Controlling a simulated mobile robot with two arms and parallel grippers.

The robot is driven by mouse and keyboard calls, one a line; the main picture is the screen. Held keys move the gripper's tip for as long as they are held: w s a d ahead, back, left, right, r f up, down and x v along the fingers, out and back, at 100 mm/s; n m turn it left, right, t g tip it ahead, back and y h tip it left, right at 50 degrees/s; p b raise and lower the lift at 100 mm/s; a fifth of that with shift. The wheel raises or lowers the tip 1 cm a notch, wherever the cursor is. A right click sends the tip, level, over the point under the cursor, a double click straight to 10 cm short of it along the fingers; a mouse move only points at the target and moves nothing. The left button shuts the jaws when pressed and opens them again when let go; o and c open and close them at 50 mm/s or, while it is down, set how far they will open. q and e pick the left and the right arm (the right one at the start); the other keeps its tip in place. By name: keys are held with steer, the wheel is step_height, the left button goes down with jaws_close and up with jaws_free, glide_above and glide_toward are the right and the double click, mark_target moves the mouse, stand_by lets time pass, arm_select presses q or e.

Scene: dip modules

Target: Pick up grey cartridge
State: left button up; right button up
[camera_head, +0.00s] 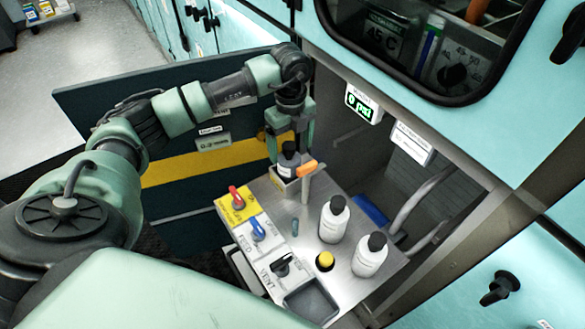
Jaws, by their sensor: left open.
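My right gripper is not in view.
An orange-topped post (306,170) stands close to the right of the cartridge. Two white bottles (334,221) (370,256) with black caps stand on the worktop. Red (237,199), blue (258,230) and black (281,265) switches line its left side. A yellow button (325,261) and dark tray (311,302) are nearer.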

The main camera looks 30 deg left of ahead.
mark_target(289, 163)
arm_select(q)
steer(key=shift+s+f, duration=0.3)
steer(key=shift+f, duration=0.5)
step_height(289, 163, down, 5)
steer(key=shift+a+p, duration=0.15)
steer(key=shift+p, duration=0.55)
steer(key=c, duration=1.8)
